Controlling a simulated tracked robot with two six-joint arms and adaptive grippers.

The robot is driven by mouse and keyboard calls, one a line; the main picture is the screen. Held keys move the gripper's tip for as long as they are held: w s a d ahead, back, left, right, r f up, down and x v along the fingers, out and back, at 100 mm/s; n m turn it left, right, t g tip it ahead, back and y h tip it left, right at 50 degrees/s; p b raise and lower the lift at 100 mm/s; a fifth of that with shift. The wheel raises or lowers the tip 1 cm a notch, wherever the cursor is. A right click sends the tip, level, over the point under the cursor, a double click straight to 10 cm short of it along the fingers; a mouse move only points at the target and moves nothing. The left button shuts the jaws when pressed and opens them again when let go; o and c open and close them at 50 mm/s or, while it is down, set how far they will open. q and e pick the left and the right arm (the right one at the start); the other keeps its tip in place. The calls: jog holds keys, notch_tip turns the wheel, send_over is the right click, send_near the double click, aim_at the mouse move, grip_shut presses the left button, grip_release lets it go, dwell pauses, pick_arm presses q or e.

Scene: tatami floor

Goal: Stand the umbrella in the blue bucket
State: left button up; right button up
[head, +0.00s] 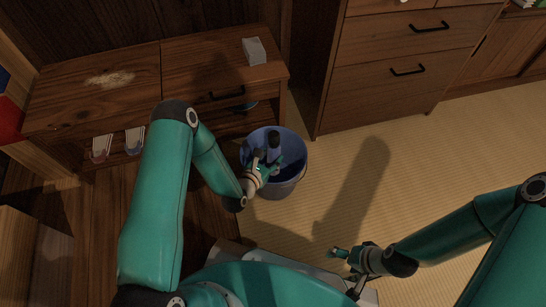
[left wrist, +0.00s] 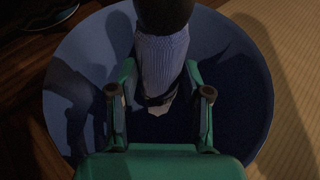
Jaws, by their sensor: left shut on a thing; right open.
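The blue bucket (head: 294,150) stands on the floor in front of the low wooden cabinet. It fills most of the left wrist view (left wrist: 245,75). My left gripper (head: 266,166) is over the bucket's opening and shut on the umbrella (head: 273,138). In the left wrist view the umbrella (left wrist: 162,58) has a dark upper part and a pale blue striped part between the fingers (left wrist: 160,90). Its lower end is hidden, so I cannot tell whether it touches the bucket's bottom. My right gripper (head: 342,254) is open and empty above the mat, right of the bucket.
The low cabinet (head: 200,75) carries a small pale box (head: 254,51) on top. A taller drawer unit (head: 385,65) stands behind the bucket to the right. The tatami floor (head: 440,150) on the right is clear.

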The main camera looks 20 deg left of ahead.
pick_arm(q)
jog(key=shift+f, duration=0.1)
jog(key=o, duration=1.8)
jog(key=shift+o, duration=0.2)
jog(key=shift+s, duration=0.1)
jog(key=shift+f, duration=0.1)
notch_tip(320, 180, up, 16)
jog(key=p, duration=1.3)
dwell(0.8)
